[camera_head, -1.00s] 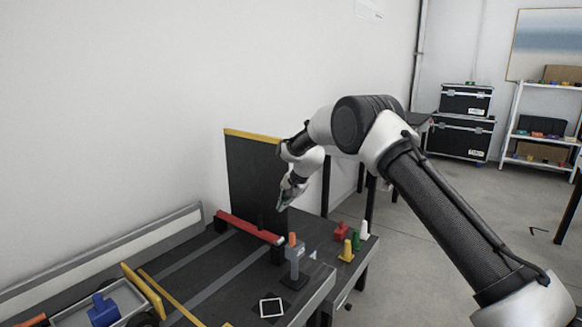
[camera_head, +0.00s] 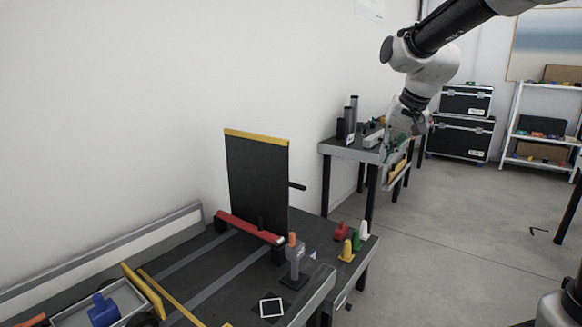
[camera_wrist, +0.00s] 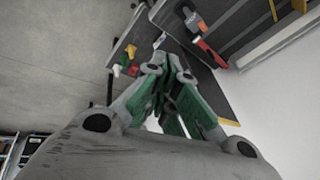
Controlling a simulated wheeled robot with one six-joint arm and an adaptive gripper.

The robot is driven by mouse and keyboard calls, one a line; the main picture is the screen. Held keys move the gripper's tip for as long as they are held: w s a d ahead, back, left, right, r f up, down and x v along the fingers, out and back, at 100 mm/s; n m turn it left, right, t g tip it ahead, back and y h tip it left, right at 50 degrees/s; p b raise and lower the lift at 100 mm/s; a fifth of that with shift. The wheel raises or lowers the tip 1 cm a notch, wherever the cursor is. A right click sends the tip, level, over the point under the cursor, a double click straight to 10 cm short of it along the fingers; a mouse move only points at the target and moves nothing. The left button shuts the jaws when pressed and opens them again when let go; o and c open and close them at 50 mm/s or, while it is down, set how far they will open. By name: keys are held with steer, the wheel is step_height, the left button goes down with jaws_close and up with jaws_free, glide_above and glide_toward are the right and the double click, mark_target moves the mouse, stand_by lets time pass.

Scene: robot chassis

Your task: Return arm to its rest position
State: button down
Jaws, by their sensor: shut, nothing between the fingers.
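My gripper (camera_head: 398,150) is at the upper right in the head view, raised in front of the back table and well away from the near workbench. In the wrist view my gripper (camera_wrist: 172,90) shows green-lined fingers drawn together with nothing held between them. My arm folds up and leaves the top edge of the head view.
The near workbench (camera_head: 215,292) holds a dark upright panel (camera_head: 257,180), a red bar (camera_head: 250,229), a grey post with an orange top (camera_head: 293,260) and several coloured pegs. A back table (camera_head: 340,148), black cases (camera_head: 460,137) and a white shelf (camera_head: 513,125) stand behind. Open floor lies right.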

steer(key=s+d+f+n, duration=0.1)
steer(key=s+d, duration=0.3)
steer(key=s, duration=0.5)
steer(key=s+d+f+n+h, duration=0.1)
steer(key=s+d, duration=0.3)
steer(key=s, duration=0.6)
steer(key=s+d+f+h, duration=0.1)
steer(key=s+d, duration=0.3)
steer(key=s, duration=0.6)
steer(key=shift+f+n, duration=0.15)
steer(key=shift+n, duration=0.25)
